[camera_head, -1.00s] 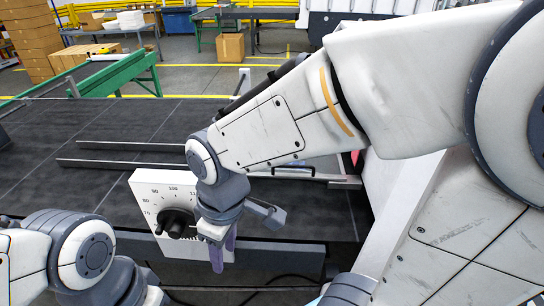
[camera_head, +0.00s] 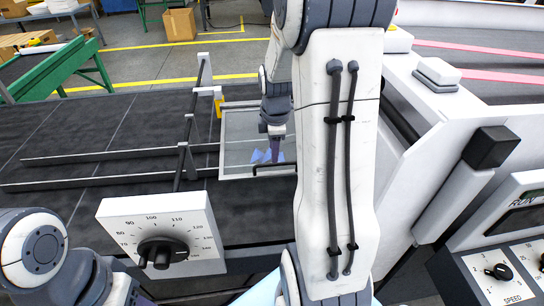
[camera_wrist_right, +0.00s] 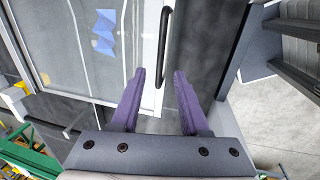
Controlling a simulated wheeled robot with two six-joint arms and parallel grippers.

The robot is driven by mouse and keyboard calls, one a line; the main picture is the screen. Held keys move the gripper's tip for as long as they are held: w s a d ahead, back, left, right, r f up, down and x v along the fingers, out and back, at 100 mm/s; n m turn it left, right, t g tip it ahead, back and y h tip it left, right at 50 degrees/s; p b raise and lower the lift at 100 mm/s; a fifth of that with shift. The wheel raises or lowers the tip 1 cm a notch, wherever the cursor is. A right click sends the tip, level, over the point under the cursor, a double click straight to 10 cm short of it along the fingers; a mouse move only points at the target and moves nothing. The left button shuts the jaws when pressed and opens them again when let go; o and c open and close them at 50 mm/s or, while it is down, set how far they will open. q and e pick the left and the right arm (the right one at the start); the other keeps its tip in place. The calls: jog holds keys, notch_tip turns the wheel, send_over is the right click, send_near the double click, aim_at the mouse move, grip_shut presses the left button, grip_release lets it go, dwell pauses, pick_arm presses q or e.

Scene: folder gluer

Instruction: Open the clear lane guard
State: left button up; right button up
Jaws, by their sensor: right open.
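The clear lane guard (camera_head: 240,125) is a see-through panel in a pale metal frame, lying closed over the dark belt. Its black bar handle (camera_head: 272,166) runs along the near edge. In the right wrist view the panel (camera_wrist_right: 65,60) is at left, and the handle (camera_wrist_right: 165,45) stands upright in the picture. My right gripper (camera_wrist_right: 160,76) is open, its purple fingers pointing at the guard. The handle's lower end shows between the fingers; I cannot tell how far below them it lies. In the head view my right arm partly hides this gripper (camera_head: 275,152). My left gripper is out of view.
A white dial box (camera_head: 160,240) stands at the belt's near edge. Metal rails (camera_head: 100,155) lie along the belt, crossed by a dark bar. A control panel (camera_head: 505,270) is at lower right. Blue pieces (camera_wrist_right: 103,33) show beneath the clear panel.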

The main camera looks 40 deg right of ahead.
jog(key=shift+w+d+f+p, duration=0.15)
jog(key=shift+w+f+p, duration=0.05)
jog(key=shift+f, duration=1.15)
jog(key=shift+w+d+f+p, duration=0.1)
jog(key=shift+w+f+p, duration=0.1)
jog(key=shift+f, duration=1.15)
grip_shut()
